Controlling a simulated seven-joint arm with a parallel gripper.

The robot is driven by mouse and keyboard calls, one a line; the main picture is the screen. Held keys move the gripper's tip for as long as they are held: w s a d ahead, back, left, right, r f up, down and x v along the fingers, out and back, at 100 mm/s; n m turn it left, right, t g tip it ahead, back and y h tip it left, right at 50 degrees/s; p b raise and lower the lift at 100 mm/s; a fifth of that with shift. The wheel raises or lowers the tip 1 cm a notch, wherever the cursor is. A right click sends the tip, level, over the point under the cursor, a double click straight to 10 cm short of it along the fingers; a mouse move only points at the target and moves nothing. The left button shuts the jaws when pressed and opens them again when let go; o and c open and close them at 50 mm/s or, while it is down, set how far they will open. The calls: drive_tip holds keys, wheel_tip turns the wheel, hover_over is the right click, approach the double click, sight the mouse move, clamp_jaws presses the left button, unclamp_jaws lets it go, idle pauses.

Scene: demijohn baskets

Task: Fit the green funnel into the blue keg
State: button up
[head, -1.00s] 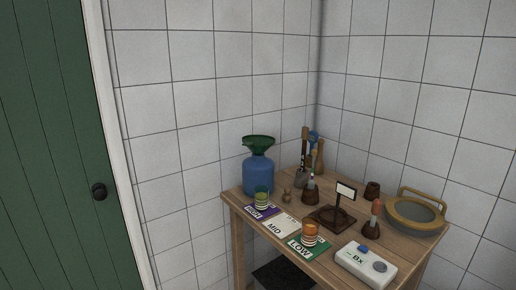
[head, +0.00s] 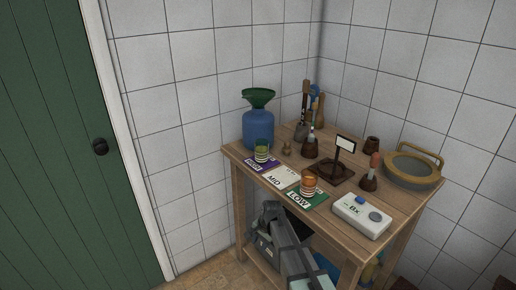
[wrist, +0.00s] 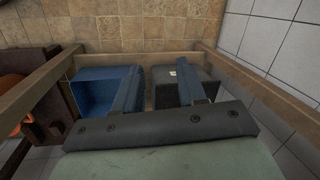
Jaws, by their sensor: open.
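The blue keg (head: 258,130) stands upright at the back left corner of the wooden table in the head view. The green funnel (head: 259,97) sits upright at the keg's mouth, with its wide rim up. Its spout is hidden, so I cannot tell how deep it sits. My gripper (wrist: 157,72) is open and empty in the wrist view, its two fingers apart. Neither funnel nor keg shows in that view. In the head view my arm is low at the table's front left, below the tabletop and well apart from the keg.
The wooden table (head: 240,153) carries glasses on HIGH, MID and LOW cards (head: 280,178), a small sign stand (head: 338,165), a white device (head: 361,215) and a round sieve (head: 413,168). A blue bin (wrist: 92,92) and a dark box (wrist: 165,88) lie beneath my gripper.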

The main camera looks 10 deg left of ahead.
drive_tip(key=w+a+r+m+t+y, duration=0.1)
drive_tip(key=w+a+r, duration=0.3)
drive_tip(key=r, duration=0.3)
drive_tip(key=w+a+r+t, duration=0.1)
drive_tip(key=w+a+r, duration=0.3)
drive_tip(key=r, duration=0.2)
drive_tip(key=m+t+h, duration=0.2)
drive_tip(key=m+t, duration=0.2)
drive_tip(key=t, duration=0.2)
approach(269, 97)
drive_tip(key=x, duration=1)
drive_tip(key=shift+w, duration=0.2)
drive_tip(key=shift+c, duration=0.4)
clamp_jaws()
